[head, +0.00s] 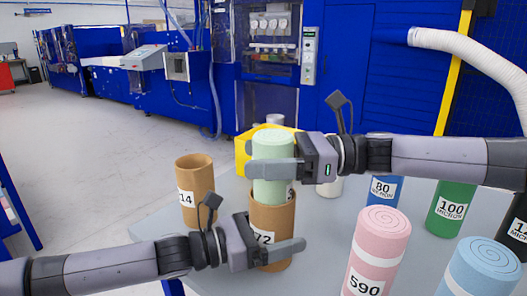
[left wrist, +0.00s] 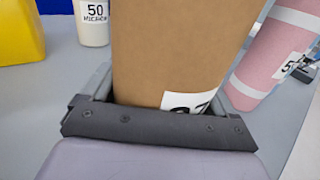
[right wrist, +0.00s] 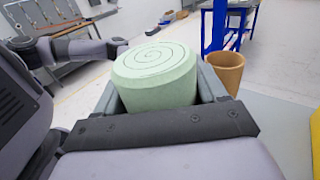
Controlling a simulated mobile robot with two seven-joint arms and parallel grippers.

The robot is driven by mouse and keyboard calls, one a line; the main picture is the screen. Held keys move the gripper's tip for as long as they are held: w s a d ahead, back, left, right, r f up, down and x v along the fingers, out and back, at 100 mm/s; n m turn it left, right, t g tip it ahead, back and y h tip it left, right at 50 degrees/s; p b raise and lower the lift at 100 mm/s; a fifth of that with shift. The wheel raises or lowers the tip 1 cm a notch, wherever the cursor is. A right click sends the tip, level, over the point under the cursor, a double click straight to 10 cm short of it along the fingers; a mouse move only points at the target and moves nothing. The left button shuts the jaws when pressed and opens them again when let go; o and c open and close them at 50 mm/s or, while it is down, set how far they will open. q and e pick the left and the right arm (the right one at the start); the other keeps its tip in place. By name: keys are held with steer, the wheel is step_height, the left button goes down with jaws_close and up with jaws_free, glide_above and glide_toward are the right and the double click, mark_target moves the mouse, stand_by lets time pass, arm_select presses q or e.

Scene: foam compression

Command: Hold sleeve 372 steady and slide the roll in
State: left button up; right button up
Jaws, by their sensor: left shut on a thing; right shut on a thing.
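Sleeve 372 (head: 272,218) is a brown cardboard tube standing upright on the grey table, its label partly covered so that "72" shows. My left gripper (head: 282,252) is shut around its lower part; the sleeve (left wrist: 180,50) fills the left wrist view between the fingers. The pale green roll (head: 273,148) stands upright over the sleeve, its lower end at the sleeve's mouth. How deep it sits inside I cannot tell. My right gripper (head: 280,168) is shut on the roll's middle; its spiral top (right wrist: 150,60) shows in the right wrist view.
Another brown sleeve (head: 195,185) marked "14" stands to the left. A pink roll (head: 382,235) marked 590 and a blue roll (head: 483,265) stand at the front right. Blue (head: 382,190) and green (head: 452,208) micron cylinders and a yellow object (head: 243,155) stand behind.

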mark_target(264, 188)
steer(key=shift+f, duration=0.75)
steer(key=shift+f, duration=0.35)
steer(key=shift+f, duration=1.65)
steer(key=o, duration=1.4)
steer(key=shift+f, duration=0.1)
steer(key=d+r, duration=0.3)
steer(key=d, duration=0.4)
steer(key=shift+w+r, duration=0.15)
steer(key=shift+w, duration=0.1)
arm_select(q)
steer(key=o, duration=0.8)
